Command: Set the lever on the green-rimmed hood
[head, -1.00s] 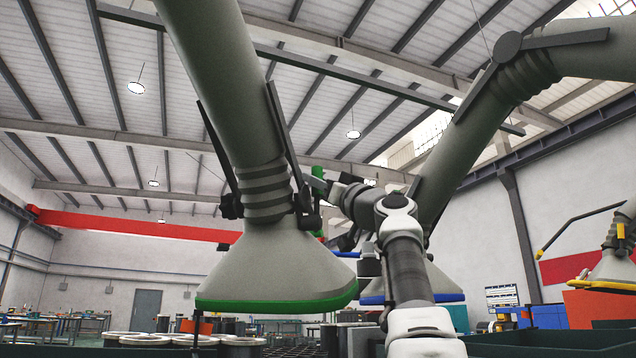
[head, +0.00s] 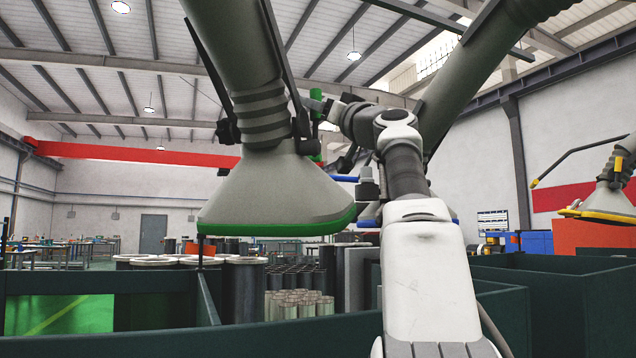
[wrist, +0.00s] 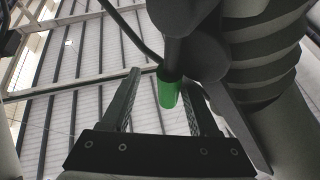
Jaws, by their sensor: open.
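The green-rimmed hood (head: 278,192) hangs at the centre-left of the head view, on a thick grey duct. Its lever has a green grip (head: 317,112) at the right side of the hood's neck. In the wrist view the green grip (wrist: 169,93) hangs from a dark joint beside the ribbed neck (wrist: 262,60). My gripper (wrist: 164,82) is open, with the grip showing between its two fingers and not clamped. I cannot tell how deep the grip sits between them. In the head view my gripper (head: 322,105) is close to the neck and partly hidden.
A blue-rimmed hood (head: 368,222) is mostly hidden behind my arm. A yellow-rimmed hood (head: 600,208) hangs at the far right. Dark green bin walls (head: 560,290) stand below, with several cylinders (head: 300,304) beyond. The air left of the green-rimmed hood is open.

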